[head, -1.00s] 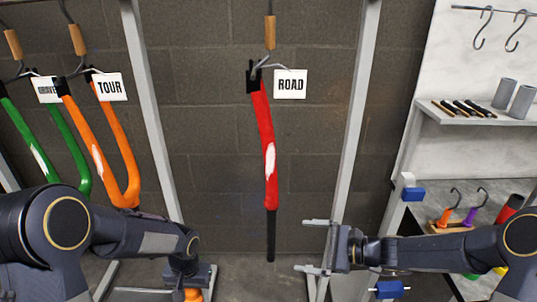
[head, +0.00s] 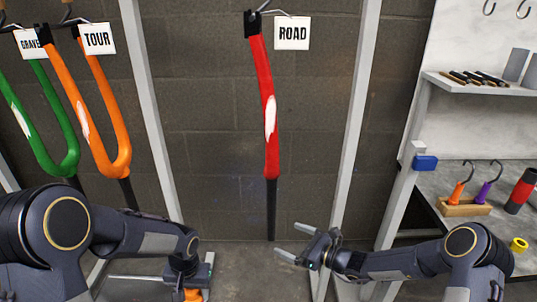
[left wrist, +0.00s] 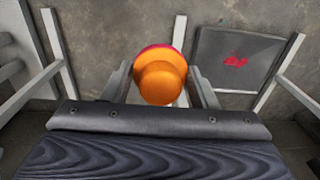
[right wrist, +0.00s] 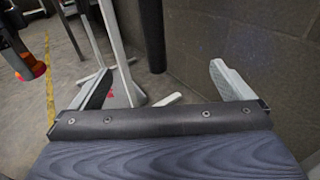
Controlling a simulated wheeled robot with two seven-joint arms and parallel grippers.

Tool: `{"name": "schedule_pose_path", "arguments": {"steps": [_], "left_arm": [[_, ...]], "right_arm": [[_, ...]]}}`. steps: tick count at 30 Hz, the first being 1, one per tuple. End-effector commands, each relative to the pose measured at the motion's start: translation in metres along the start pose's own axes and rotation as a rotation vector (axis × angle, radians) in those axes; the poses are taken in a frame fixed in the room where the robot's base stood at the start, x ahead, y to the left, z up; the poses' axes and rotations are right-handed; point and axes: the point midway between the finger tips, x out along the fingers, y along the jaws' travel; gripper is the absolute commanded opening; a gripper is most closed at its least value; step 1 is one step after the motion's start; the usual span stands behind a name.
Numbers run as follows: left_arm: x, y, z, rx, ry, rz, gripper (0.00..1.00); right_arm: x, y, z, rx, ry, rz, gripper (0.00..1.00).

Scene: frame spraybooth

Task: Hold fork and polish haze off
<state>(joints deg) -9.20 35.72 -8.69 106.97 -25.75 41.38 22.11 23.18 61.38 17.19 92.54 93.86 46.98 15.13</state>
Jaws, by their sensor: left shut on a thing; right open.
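The red ROAD fork (head: 269,105) hangs upright at the centre in the head view, with a white hazy patch on its side and a black tube (head: 271,210) pointing down. A dark upright tube in the right wrist view (right wrist: 152,35), probably the same one, stands beyond the fingers. My right gripper (head: 288,242) is open and empty, just right of the black tube and apart from it. My left gripper (head: 190,278) is low at the left, shut on an orange knob-shaped tool (left wrist: 160,82) with a magenta rim showing behind it.
Green (head: 45,120) and orange (head: 95,110) forks hang at the left with GRAVEL and TOUR tags. Grey posts (head: 355,120) flank the ROAD fork. A bench with hooks in a wooden block (head: 465,207) and a shelf (head: 470,87) are at the right. Brick wall lies behind.

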Motion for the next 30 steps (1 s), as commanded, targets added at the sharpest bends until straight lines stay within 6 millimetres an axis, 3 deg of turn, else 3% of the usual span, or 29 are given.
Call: {"name": "schedule_pose_path", "arguments": {"steps": [6,12,25,30], "left_arm": [[0.013,0.0,0.0,0.0,0.0,0.0,0.35],[0.018,0.001,0.0,0.0,0.0,0.0,0.35],[0.019,0.001,0.0,0.0,0.0,0.0,0.35],[0.019,0.001,0.0,0.0,0.0,0.0,0.35]], "right_arm": [[0.032,0.001,-0.002,-0.001,0.0,0.001,1.0],[0.05,0.0,-0.001,0.0,-0.001,0.0,1.0],[0.056,0.0,0.0,0.0,0.0,0.0,1.0],[0.056,0.0,0.0,-0.001,0.0,0.0,0.78]]}}
